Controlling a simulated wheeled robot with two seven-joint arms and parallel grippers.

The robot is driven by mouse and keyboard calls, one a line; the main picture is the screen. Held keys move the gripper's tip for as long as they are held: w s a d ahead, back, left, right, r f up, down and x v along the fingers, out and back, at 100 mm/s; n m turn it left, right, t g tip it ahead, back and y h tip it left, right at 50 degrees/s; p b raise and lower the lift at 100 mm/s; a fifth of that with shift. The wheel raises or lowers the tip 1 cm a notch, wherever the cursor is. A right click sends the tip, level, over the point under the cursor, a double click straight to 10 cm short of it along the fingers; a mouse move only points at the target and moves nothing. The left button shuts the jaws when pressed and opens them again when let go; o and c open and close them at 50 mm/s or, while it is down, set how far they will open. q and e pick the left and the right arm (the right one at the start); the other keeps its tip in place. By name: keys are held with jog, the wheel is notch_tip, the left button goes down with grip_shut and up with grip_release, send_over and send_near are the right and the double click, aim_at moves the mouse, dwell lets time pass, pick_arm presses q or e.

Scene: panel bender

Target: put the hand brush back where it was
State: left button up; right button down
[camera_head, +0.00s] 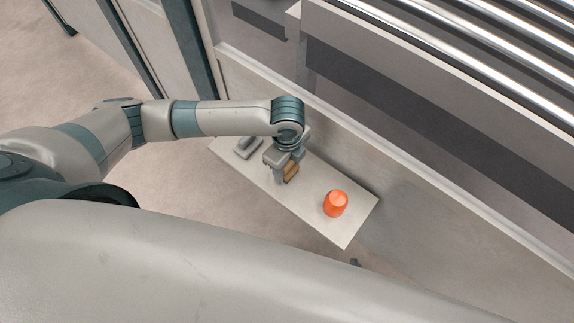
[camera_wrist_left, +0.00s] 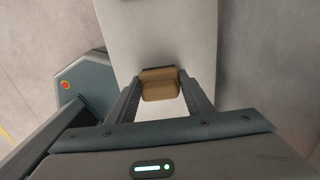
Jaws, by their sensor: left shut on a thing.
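The hand brush (camera_head: 292,172) shows as a small tan-brown block at the fingertips of my left gripper (camera_head: 286,175). It also shows in the left wrist view (camera_wrist_left: 160,88), between the two fingers. The left gripper is shut on it, over the middle of the narrow pale shelf (camera_head: 325,225). The gripper hides part of the brush, and I cannot tell whether the brush touches the shelf. My right gripper is not in view.
An orange cup-like object (camera_head: 336,203) stands on the shelf, right of my left gripper. A grey object (camera_head: 248,147) lies at the shelf's left end. A pale machine wall (camera_head: 420,215) runs behind the shelf, with metal rollers (camera_head: 500,40) above.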

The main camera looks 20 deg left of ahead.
pick_arm(q)
jog(key=shift+f, duration=0.2)
jog(key=o, duration=0.9)
notch_tip(320, 180, up, 12)
dwell(0.4)
dwell(0.3)
